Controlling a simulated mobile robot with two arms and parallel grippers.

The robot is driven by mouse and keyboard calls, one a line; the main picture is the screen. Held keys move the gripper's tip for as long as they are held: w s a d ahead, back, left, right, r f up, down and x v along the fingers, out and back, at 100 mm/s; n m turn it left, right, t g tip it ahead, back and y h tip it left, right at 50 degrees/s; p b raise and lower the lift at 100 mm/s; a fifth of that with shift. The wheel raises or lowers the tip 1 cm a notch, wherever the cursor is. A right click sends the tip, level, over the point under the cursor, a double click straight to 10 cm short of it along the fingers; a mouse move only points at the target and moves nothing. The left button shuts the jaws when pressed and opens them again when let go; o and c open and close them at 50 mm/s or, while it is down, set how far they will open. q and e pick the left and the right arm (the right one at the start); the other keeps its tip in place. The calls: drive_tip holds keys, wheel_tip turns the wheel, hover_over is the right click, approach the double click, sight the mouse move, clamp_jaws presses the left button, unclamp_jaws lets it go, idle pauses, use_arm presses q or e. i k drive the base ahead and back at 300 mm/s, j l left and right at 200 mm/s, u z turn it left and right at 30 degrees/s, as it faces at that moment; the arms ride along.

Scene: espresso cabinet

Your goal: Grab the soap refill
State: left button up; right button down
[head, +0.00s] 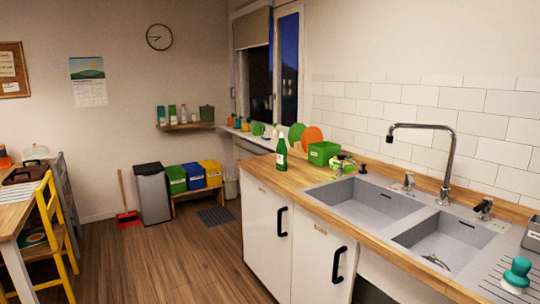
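No thing in the head view can be told for certain as the soap refill. A green bottle with a pale label (281,153) stands upright on the wooden counter (262,170), left of the sink. Several small bottles and containers stand on a wall shelf (187,126) at the back, too small to read. A small dark-topped dispenser (342,160) stands at the sink's back edge. Neither of my grippers is in view.
A double sink (365,200) with a tall tap (445,165) fills the right counter. A green crate (323,153) stands behind the bottle. Bins (153,195) and a red dustpan (128,217) are at the back. A yellow chair (48,225) is left. The middle floor is clear.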

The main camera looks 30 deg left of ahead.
sight(281, 148)
drive_tip(key=i+j, duration=0.15)
drive_tip(key=j, duration=0.25)
drive_tip(key=i+j, duration=0.15)
drive_tip(key=j, duration=0.25)
drive_tip(key=i+j+z, duration=0.1)
drive_tip(key=j, duration=0.35)
drive_tip(key=i+j, duration=0.2)
drive_tip(key=j, duration=0.2)
drive_tip(key=i+j, duration=0.1)
drive_tip(key=j, duration=0.3)
drive_tip(key=i+j+z, duration=0.1)
drive_tip(key=i, duration=0.4)
drive_tip(key=i+j, duration=0.3)
drive_tip(key=i, duration=0.2)
drive_tip(key=z, duration=0.05)
